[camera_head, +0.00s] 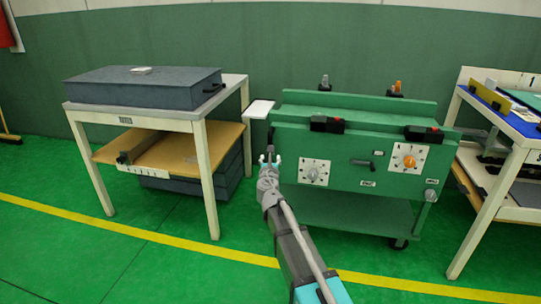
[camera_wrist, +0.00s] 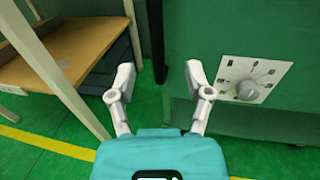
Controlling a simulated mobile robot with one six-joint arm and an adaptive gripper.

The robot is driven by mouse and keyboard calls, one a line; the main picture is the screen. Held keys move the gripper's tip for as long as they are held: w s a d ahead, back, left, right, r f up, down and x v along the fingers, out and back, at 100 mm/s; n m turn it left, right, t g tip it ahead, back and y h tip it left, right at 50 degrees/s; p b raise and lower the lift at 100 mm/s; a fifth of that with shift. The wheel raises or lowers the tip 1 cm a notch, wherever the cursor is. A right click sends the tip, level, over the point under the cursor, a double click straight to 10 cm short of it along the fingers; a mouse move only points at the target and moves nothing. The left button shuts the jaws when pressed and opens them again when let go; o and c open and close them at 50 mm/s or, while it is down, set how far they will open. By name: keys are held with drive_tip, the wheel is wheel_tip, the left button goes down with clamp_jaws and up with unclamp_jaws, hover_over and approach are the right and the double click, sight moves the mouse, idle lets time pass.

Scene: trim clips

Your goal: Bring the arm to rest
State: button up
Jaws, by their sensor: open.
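My gripper (camera_head: 270,158) is at the end of my arm, in front of the left end of the green machine (camera_head: 340,202). In the wrist view my gripper (camera_wrist: 160,80) has its two fingers spread apart with nothing between them. Behind the gap are the green floor, a dark upright post and the machine's left edge. A white dial plate (camera_head: 314,172) with a grey knob is just right of my gripper; the knob (camera_wrist: 248,90) also shows in the wrist view, right of the right finger.
A table (camera_head: 200,118) with a dark case (camera_head: 145,88) on top and a wooden lower shelf stands left. A second table (camera_head: 518,128) with a blue top stands right. A small white plate (camera_head: 259,109) juts out at the machine's left. The floor in front is clear, crossed by a yellow line.

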drive_tip(key=shift+s, duration=0.45)
drive_tip(key=shift+d, duration=0.1)
drive_tip(key=s+d+f+m+g+h+p, duration=0.2)
drive_tip(key=s+d+f+m+g+h, duration=0.3)
drive_tip(key=d+m, duration=0.65)
drive_tip(key=s+d+f+m+g+h+p, duration=0.1)
drive_tip(key=s+d+m+g+h+p, duration=0.2)
drive_tip(key=s+d+m, duration=0.65)
drive_tip(key=s+d+f+m+g+y+p, duration=0.1)
drive_tip(key=s+d+m+g+y+p, duration=0.1)
drive_tip(key=s+m+g+y, duration=0.45)
drive_tip(key=s+d+f+m+g+y+p, duration=0.1)
drive_tip(key=s+d+f+m+g+p, duration=0.2)
drive_tip(key=s+m, duration=0.7)
wheel_tip(320, 180, up, 38)
drive_tip(key=a+p, duration=0.1)
drive_tip(key=p, duration=3.5)
drive_tip(key=shift+s+n, duration=0.3)
drive_tip(key=shift+n, duration=0.15)
